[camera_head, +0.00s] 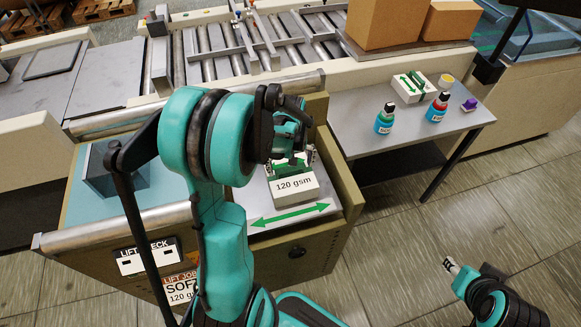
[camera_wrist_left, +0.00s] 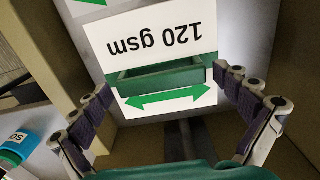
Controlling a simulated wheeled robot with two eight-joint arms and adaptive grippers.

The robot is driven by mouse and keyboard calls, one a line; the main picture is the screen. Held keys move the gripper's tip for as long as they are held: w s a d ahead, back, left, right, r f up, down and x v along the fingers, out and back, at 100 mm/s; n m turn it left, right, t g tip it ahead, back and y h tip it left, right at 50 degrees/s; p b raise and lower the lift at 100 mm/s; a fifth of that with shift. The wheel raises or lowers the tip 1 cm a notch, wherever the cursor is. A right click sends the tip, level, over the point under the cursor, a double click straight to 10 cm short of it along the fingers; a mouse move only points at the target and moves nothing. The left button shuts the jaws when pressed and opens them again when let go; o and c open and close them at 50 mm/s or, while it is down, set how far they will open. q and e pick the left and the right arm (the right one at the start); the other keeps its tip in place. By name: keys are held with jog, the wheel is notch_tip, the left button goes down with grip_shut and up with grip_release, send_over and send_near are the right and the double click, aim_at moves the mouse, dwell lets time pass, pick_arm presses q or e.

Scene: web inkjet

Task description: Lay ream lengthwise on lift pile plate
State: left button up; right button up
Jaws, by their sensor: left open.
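The white ream (camera_head: 296,190), marked "120 gsm", sits on the grey lift pile plate (camera_head: 262,203) inside the wooden-sided bay. In the left wrist view the ream (camera_wrist_left: 150,36) shows its green strap or handle (camera_wrist_left: 162,76) and a green double arrow, parallel to its lettering. The ream's lettering runs about parallel to the plate's green arrow in the head view. My left gripper (camera_head: 290,160) is above the ream's far part. Its fingers (camera_wrist_left: 165,84) are spread apart on both sides of the green handle, not touching it. My right arm's end (camera_head: 452,267) is low at right; its fingers are unclear.
A grey side table (camera_head: 370,128) at right holds another white pack with a green arrow (camera_head: 412,88), two bottles (camera_head: 385,119) and a purple item (camera_head: 469,104). Brown boxes (camera_head: 385,22) stand behind. Wooden walls (camera_head: 345,180) edge the bay closely. A roller conveyor (camera_head: 215,65) lies behind.

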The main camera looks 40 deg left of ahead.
pick_arm(q)
notch_tip(320, 180, up, 10)
jog(key=r+p, duration=0.1)
jog(key=p, duration=0.2)
jog(key=s+d+r+m+t, duration=0.3)
jog(key=s+d+m, duration=0.1)
jog(key=d, duration=0.3)
jog(key=s+d+r+m+t, duration=0.3)
jog(key=s+d+m+t, duration=0.1)
jog(key=d, duration=0.4)
jog(key=shift+s+d+m, duration=0.2)
jog(key=shift+s+m, duration=0.6)
jog(key=shift+m, duration=0.3)
jog(key=shift+r, duration=0.1)
